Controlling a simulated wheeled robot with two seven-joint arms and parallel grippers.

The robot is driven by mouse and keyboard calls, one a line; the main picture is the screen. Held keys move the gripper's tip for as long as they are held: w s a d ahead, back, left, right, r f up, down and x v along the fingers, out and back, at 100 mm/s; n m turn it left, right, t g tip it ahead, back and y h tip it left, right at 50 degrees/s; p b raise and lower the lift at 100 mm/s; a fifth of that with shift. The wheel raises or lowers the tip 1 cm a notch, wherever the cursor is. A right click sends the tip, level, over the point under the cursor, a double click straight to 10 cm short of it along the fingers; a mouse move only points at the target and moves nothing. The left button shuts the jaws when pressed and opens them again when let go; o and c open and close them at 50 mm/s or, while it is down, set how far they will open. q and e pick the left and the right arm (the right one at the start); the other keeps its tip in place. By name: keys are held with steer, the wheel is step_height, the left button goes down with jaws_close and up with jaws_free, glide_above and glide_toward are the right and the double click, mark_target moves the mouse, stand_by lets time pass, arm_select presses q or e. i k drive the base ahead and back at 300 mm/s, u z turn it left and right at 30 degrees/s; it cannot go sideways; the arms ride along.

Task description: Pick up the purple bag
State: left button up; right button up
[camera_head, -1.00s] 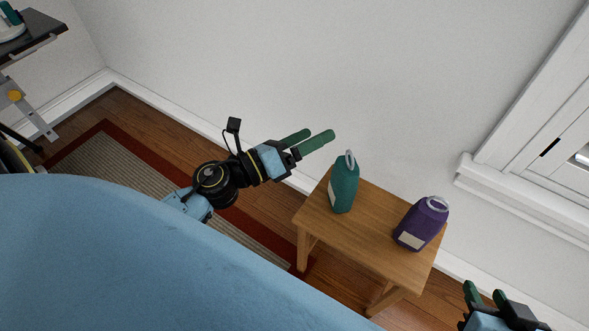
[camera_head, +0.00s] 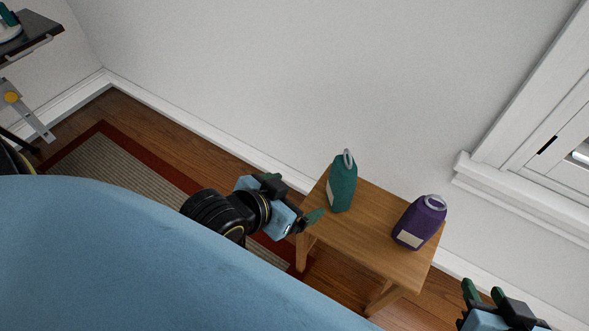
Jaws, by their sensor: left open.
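The purple bag (camera_head: 421,218) stands upright on the right part of a small wooden table (camera_head: 365,240). It has a pale label low on its front and a light ring handle on top. My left gripper (camera_head: 292,200) is at the table's left edge, open and empty, with the teal bag between it and the purple bag. My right gripper (camera_head: 484,293) is at the bottom right, below and right of the purple bag and apart from it. Its two green fingers are spread with nothing seen between them.
A teal bag (camera_head: 343,184) with a ring handle stands on the table's left part, left of the purple bag. A white wall (camera_head: 300,80) runs behind the table. A white window frame (camera_head: 530,130) is at the right. A striped rug (camera_head: 130,175) lies at the left.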

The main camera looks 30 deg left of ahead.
mark_target(422, 219)
steer(key=z, duration=0.75)
steer(key=k, duration=1.1)
steer(key=u, duration=1.15)
steer(key=i, duration=0.5)
